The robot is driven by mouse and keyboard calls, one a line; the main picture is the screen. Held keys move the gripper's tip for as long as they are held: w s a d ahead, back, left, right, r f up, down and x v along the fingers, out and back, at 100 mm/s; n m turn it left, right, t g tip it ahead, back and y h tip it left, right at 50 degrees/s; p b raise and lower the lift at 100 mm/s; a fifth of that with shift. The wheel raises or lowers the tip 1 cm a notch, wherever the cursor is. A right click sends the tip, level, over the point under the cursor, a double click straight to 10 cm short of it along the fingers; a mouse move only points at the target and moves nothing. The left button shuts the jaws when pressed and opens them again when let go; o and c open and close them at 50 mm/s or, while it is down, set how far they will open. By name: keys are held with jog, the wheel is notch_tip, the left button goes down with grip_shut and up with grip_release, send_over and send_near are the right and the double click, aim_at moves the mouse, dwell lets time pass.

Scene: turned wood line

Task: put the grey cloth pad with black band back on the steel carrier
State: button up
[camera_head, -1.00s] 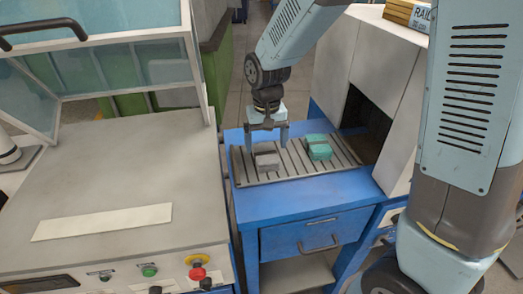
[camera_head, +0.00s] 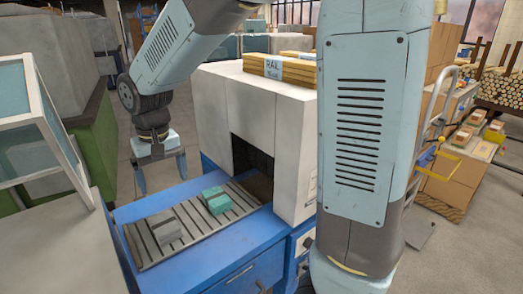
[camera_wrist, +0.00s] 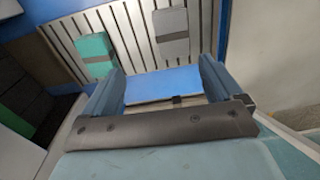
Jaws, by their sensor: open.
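The grey pad (camera_head: 166,228) lies on a slatted metal bed (camera_head: 143,245) on the blue bench. It also shows in the wrist view (camera_wrist: 170,24), with a darker band across it. A teal pad (camera_head: 217,200) lies on the same slats to its right; it also shows in the wrist view (camera_wrist: 95,52). My gripper (camera_head: 162,180) is open and empty, its fingers pointing down, above and apart from the grey pad. In the wrist view my gripper (camera_wrist: 164,72) has nothing between its fingers. I cannot tell whether the slatted bed is the steel carrier.
A white housing (camera_head: 262,115) with a dark opening stands at the bed's far right end, with a box marked RAIL (camera_head: 290,68) on top. A glass-sided enclosure (camera_head: 40,130) is at left. At right are stacked cartons (camera_head: 458,180) and a trolley (camera_head: 430,150).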

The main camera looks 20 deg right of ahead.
jog(key=s+d+r+m+t, duration=0.1)
jog(key=s+d+r, duration=0.1)
jog(key=d+r, duration=0.35)
jog(key=s+d+r+t, duration=0.1)
jog(key=s+d+r, duration=0.15)
jog(key=d, duration=0.55)
jog(key=s+d+r+m+t, duration=0.1)
jog(key=s+d+r+t, duration=0.1)
jog(key=s+d, duration=0.6)
jog(key=shift+s+d+m+t, duration=0.3)
jog(key=shift+s+t, duration=0.3)
jog(key=shift+s, duration=0.5)
